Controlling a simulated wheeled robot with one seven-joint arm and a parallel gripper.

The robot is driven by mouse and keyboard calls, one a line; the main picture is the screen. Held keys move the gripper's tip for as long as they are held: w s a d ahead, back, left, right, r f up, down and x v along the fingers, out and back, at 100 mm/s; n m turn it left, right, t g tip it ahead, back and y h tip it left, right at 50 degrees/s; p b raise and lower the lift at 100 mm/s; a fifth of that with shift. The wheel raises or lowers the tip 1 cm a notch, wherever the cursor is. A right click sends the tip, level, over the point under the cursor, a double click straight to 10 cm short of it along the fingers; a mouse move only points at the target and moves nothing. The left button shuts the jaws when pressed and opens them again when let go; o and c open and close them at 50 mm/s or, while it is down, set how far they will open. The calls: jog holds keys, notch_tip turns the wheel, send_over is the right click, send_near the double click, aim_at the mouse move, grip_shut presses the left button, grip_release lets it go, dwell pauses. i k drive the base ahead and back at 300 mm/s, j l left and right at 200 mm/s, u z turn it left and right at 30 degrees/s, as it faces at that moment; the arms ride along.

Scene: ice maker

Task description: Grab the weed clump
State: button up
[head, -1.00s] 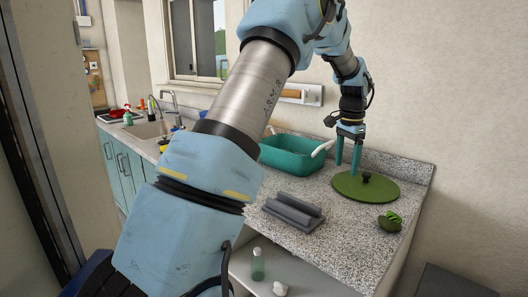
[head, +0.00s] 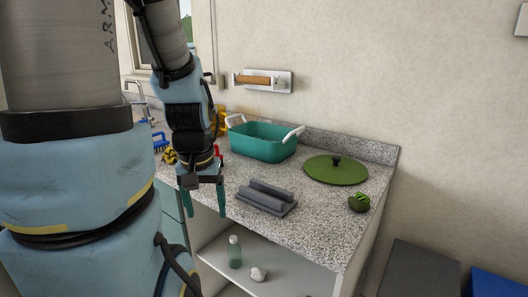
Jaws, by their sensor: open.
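A small leafy green clump (head: 359,203), which looks like the weed clump, sits near the right front edge of the speckled counter (head: 310,215). My gripper (head: 204,200) points down at the left front part of the counter, with its two teal fingers spread apart and nothing between them. It is well to the left of the clump and apart from it, with the grey block between them in the picture. The clump is in plain view.
A green round lid (head: 336,171) with a dark knob lies behind the clump. A teal pan (head: 262,142) with white handles stands at the back, and a grey ridged block (head: 266,198) at the front. A bottle (head: 235,252) and a white lump (head: 258,274) are on the shelf below.

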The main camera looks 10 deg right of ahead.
aim_at(359, 204)
jog(key=k+l+u, duration=0.2)
jog(key=l, duration=0.2)
jog(key=k+l+u, duration=0.2)
jog(key=l, duration=0.2)
jog(key=k+l+u, duration=0.2)
jog(key=k+l, duration=0.05)
jog(key=l, duration=0.1)
